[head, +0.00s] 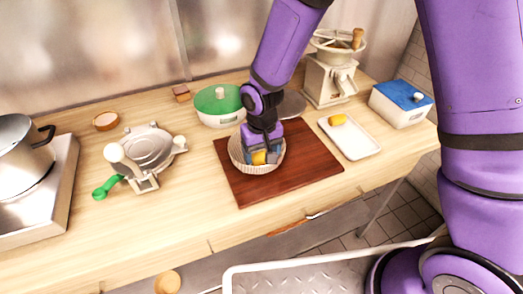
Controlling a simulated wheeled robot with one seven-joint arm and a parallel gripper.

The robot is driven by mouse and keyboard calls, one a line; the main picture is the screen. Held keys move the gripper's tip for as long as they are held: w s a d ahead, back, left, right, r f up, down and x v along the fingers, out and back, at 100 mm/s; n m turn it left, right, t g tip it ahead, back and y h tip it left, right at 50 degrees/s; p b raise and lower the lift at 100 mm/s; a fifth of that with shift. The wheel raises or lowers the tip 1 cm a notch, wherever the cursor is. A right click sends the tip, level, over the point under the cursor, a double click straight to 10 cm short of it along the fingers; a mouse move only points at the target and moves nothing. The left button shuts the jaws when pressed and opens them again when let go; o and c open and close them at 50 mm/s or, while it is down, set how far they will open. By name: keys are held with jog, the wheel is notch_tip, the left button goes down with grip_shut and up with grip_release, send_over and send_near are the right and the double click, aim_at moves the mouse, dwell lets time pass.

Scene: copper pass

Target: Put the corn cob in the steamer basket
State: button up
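The steamer basket (236,158), round, pale and ribbed, sits on a dark red-brown board. My gripper (260,157) points down into it. A yellow piece (259,158), which looks like the corn cob, shows between the fingertips inside the basket's rim. The fingers stand on both sides of it. I cannot tell whether they press on it or stand slightly apart. The gripper hides part of the yellow piece and the back of the basket. Another small yellow-orange piece (338,119) lies on a white tray (365,146) to the right.
The board (310,165) has bare room right of the basket. A green-lidded bowl (218,104) stands close behind it. A grinder (331,75) and a blue-lidded box (402,103) stand at right. A metal press (146,152) and a pot (20,150) on a burner are left.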

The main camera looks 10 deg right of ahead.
aim_at(262, 153)
notch_tip(262, 153, up, 12)
jog(key=s+d+r+t, duration=0.1)
jog(key=d+r, duration=0.7)
jog(key=r, duration=0.1)
jog(key=s+d+r+m+t, duration=0.1)
jog(key=s+d+r+t, duration=0.1)
jog(key=s+d+r, duration=0.3)
jog(key=s+d+r+m+t, duration=0.2)
jog(key=s+d+r, duration=0.4)
jog(key=s+d, duration=0.5)
jog(key=shift+s+d+r, duration=0.25)
jog(key=shift+s+d, duration=0.05)
jog(key=shift+s, duration=0.5)
